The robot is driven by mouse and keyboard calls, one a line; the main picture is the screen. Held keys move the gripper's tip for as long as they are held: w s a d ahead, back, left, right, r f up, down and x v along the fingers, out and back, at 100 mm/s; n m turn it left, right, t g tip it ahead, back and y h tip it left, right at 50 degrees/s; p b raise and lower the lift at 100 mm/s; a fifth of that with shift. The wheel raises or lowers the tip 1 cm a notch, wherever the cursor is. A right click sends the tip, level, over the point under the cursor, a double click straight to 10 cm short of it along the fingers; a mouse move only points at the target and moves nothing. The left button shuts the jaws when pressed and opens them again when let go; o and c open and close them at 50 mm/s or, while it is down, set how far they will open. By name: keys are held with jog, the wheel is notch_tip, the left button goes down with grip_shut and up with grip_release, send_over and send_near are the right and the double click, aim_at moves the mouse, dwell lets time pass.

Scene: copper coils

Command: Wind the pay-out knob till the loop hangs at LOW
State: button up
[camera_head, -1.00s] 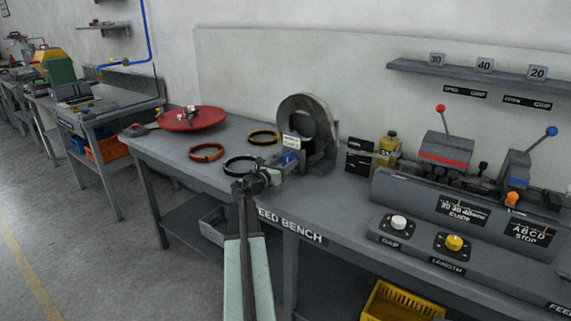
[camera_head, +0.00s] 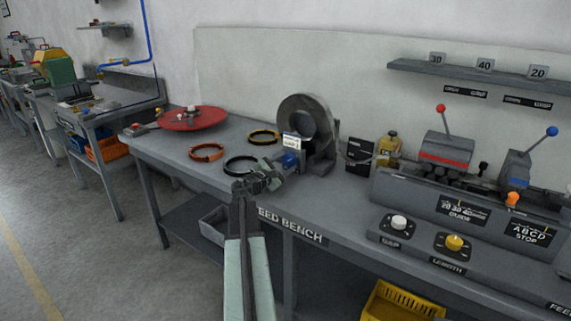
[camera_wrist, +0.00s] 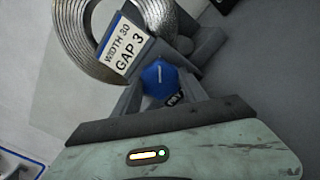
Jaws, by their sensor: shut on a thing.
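The blue pay-out knob (camera_head: 290,160) sits low at the front of the coil stand on the feed bench. In the wrist view the knob (camera_wrist: 158,76) is faceted, with a pale line across its face. My gripper (camera_head: 278,171) is shut on it, with a finger on either side in the wrist view (camera_wrist: 160,88). A metal coil (camera_head: 307,120) stands upright behind the knob. A white tag (camera_wrist: 123,51) above the knob reads WIDTH 30, GAP 3. A black panel (camera_head: 359,154) with small, unreadable labels stands right of the coil. I cannot make out the loop or its level.
Black rings (camera_head: 240,165) and an orange ring (camera_head: 207,152) lie left of my gripper. A red disc (camera_head: 192,118) is at the bench's left end. White (camera_head: 398,222) and yellow (camera_head: 454,242) knobs and two levers are at right.

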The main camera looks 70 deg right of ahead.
jog(key=shift+m, duration=0.5)
jog(key=o, duration=1.4)
jog(key=shift+a, duration=0.1)
jog(key=v, duration=0.7)
jog(key=shift+a, duration=0.3)
